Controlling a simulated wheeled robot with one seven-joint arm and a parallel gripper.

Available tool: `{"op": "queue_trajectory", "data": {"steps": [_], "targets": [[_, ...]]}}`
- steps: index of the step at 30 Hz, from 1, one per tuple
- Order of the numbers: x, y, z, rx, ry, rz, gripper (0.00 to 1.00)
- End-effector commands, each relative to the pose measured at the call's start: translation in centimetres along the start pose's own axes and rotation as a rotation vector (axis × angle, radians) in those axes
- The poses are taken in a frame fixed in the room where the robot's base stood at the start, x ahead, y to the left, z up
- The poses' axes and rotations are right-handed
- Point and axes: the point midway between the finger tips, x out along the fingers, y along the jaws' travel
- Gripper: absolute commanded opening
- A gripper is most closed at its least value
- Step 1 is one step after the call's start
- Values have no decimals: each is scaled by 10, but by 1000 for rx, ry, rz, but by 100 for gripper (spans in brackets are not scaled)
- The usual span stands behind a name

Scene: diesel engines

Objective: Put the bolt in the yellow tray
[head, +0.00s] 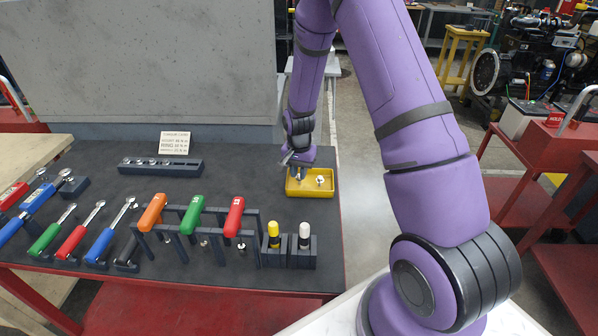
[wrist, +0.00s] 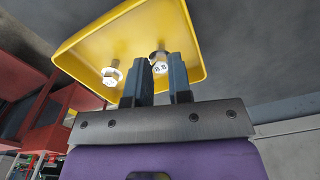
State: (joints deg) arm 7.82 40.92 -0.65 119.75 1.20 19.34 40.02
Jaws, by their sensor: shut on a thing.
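The yellow tray (head: 312,192) sits at the right side of the dark bench top, and it fills the upper part of the wrist view (wrist: 195,35). My gripper (head: 298,174) is over the left part of the tray. In the wrist view its fingers (wrist: 161,72) are shut on a silver hex bolt (wrist: 159,68) marked 8.8, with the head at the fingertips. I cannot tell whether this bolt touches the tray floor. A second bolt (wrist: 112,74) is in the tray, apart from the fingers; it shows as a pale piece in the head view (head: 320,180).
A dark holder (head: 160,166) with sockets lies at the back, below a small sign (head: 174,142). Wrenches lie left. Yellow and white-topped pieces (head: 304,235) stand front right. Bench between is clear.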

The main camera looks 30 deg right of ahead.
Motion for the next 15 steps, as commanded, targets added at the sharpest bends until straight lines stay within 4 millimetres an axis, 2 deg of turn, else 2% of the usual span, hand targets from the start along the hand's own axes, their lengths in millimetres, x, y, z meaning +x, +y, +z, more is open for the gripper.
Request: {"op": "queue_trajectory", "data": {"steps": [5, 6, 9, 15], "targets": [[3, 0, 0, 0, -1, 1, 0], [3, 0, 0, 0, -1, 1, 24], [3, 0, 0, 0, 0, 1, 45], [2, 0, 0, 0, 0, 1, 45]]}}
